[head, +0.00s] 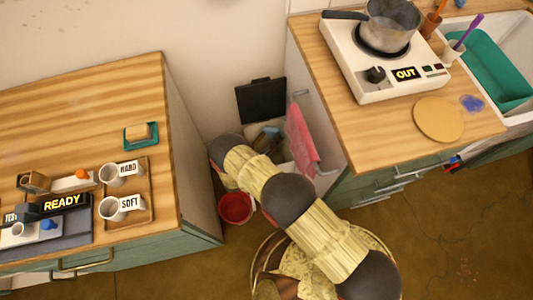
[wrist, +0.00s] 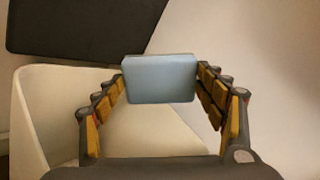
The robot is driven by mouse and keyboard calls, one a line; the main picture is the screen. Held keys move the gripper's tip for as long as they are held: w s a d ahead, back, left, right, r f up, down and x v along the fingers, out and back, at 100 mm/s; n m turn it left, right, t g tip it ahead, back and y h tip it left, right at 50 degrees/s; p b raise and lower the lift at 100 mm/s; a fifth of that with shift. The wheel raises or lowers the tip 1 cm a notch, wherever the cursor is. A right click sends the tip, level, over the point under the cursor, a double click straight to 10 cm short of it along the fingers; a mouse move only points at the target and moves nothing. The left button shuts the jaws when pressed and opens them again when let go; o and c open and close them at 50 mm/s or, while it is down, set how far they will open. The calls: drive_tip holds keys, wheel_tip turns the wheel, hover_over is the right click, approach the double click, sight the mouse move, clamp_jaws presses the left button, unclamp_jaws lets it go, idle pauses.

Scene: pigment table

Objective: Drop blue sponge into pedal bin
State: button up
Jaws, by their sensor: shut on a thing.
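The blue sponge (wrist: 160,79) is a pale blue block in the wrist view. My gripper (wrist: 160,82) is shut on it, with a finger at each side. The pale pedal bin (wrist: 38,112) is open below and behind the sponge in the wrist view, its dark lid (wrist: 80,28) raised. The sponge appears over the bin's opening; its height above the rim is hard to tell. In the head view the raised lid (head: 261,100) shows in the gap between the counters. My arm hides much of the bin and gripper there.
A pink towel (head: 301,140) hangs close to the right of the bin. A red bucket (head: 236,208) stands on the floor below left. Wooden counters stand on both sides: cups and a tray (head: 141,216) left, a hotplate (head: 370,72) and sink right.

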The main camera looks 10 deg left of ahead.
drive_tip(key=shift+f, duration=0.1)
drive_tip(key=o, duration=1.1)
drive_tip(key=v, duration=0.7)
drive_tip(key=shift+s+a, duration=0.15)
drive_tip(key=shift+s, duration=0.05)
drive_tip(key=shift+s+f, duration=0.1)
